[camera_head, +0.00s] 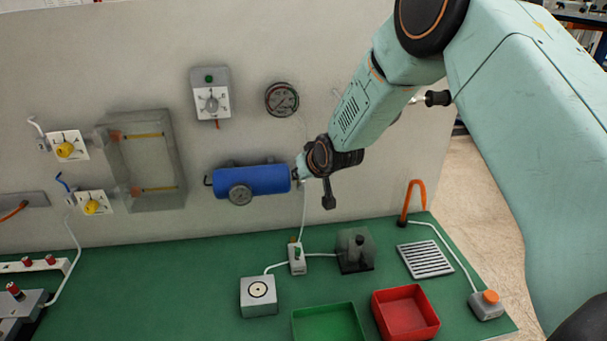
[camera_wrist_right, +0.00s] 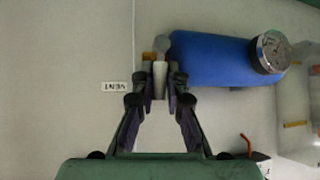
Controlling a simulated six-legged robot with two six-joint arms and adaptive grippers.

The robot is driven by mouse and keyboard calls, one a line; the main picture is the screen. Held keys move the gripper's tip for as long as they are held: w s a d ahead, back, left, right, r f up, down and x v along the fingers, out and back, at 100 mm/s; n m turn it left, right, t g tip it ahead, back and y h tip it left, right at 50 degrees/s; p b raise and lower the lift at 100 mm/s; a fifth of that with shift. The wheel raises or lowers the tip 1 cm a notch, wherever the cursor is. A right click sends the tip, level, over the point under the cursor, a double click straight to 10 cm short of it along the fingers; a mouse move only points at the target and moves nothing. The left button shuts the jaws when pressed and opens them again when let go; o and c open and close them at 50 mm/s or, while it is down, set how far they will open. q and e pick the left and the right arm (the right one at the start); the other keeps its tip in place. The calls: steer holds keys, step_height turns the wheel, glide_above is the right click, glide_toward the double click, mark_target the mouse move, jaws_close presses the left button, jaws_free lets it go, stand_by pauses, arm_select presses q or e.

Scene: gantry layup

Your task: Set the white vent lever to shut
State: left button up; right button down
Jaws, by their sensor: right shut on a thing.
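The white vent lever (camera_wrist_right: 160,78) shows in the right wrist view, at the end of the blue tank (camera_wrist_right: 212,60). My right gripper (camera_wrist_right: 160,88) is shut on the lever, with one finger on each side of it. In the head view my right gripper (camera_head: 301,172) is at the right end of the blue tank (camera_head: 265,180), and it and my wrist hide most of the lever. A vent label (camera_wrist_right: 115,86), upside down in the right wrist view, is on the wall beside the lever. My left gripper is not in view.
A gauge (camera_head: 240,194) sits on the tank's front. A round dial gauge (camera_head: 282,99) and a grey switch box (camera_head: 210,97) are on the wall above. Below, the green bench holds a red tray (camera_head: 405,312), a green tray (camera_head: 328,324) and a smoky block (camera_head: 354,250).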

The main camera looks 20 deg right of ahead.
steer(key=shift+w+a+r+h, duration=0.15)
steer(key=shift+w+r+h, duration=0.1)
steer(key=shift+h, duration=0.15)
stand_by(0.5)
steer(key=c, duration=1.4)
jaws_free()
steer(key=shift+s+f, duration=0.1)
steer(key=shift+f, duration=0.05)
steer(key=shift+o, duration=0.2)
steer(key=shift+s, duration=0.1)
steer(key=shift+f, duration=0.1)
steer(key=shift+s+d+y, duration=0.1)
steer(key=shift+d+y, duration=0.3)
steer(key=shift+y, duration=0.3)
